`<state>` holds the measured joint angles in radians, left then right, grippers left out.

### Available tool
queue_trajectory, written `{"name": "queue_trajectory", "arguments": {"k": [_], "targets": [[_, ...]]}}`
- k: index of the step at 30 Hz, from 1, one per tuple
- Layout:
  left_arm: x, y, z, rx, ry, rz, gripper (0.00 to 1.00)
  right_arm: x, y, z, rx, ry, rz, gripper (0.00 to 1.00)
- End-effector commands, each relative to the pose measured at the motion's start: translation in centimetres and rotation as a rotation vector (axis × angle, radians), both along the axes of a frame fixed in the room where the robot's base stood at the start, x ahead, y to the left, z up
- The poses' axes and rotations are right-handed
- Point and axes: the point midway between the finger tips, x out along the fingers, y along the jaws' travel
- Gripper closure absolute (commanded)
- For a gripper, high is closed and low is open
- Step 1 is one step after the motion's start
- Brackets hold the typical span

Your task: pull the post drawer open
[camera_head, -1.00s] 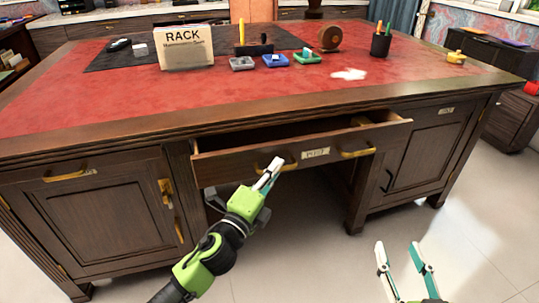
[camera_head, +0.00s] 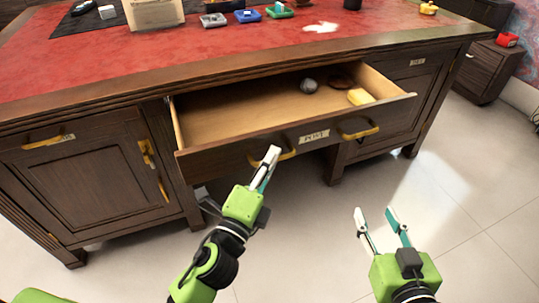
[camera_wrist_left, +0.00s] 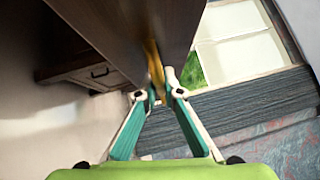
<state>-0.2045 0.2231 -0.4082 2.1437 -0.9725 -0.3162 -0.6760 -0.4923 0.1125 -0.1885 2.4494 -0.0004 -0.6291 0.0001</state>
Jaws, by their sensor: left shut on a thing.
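The post drawer (camera_head: 240,145) is a dark wooden drawer with a pale label reading POST and two brass handles. It stands well out of the desk, its light wooden inside showing. My left gripper (camera_head: 268,165) is shut on the drawer's left brass handle (camera_head: 287,155). In the left wrist view the fingers of my left gripper (camera_wrist_left: 160,95) close around the brass handle (camera_wrist_left: 154,68). The right brass handle (camera_head: 360,131) is free. My right gripper (camera_head: 375,222) is open and empty above the floor, to the right of and nearer than the drawer.
The red desk top (camera_head: 200,55) holds small coloured trays and a rack box (camera_head: 155,14). The floor at the right (camera_head: 460,190) is clear.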

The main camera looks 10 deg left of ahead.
Motion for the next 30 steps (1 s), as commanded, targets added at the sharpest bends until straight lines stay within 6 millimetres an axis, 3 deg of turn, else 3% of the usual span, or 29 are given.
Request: {"name": "queue_trajectory", "arguments": {"k": [6, 8, 20, 30], "targets": [[0.0, 0.0, -0.1, 0.0, 0.002, 0.001, 1.0, 0.0, 0.0, 0.0, 0.0, -0.002, 0.0, 0.6], [0.0, 0.0, -0.1, 0.0, 0.002, 0.001, 0.84, 0.0, 0.0, 0.0, 0.0, -0.002, 0.0, 0.6], [-0.2, 0.0, -0.1, -0.001, 0.001, 0.0, 0.84, 0.0, 0.1, 0.1, 0.002, -0.004, 0.002, 0.6], [-4.2, 0.9, -0.8, -0.004, 0.006, 0.003, 0.84, 0.0, 0.1, 0.1, 0.002, -0.003, 0.001, 0.6]]}}
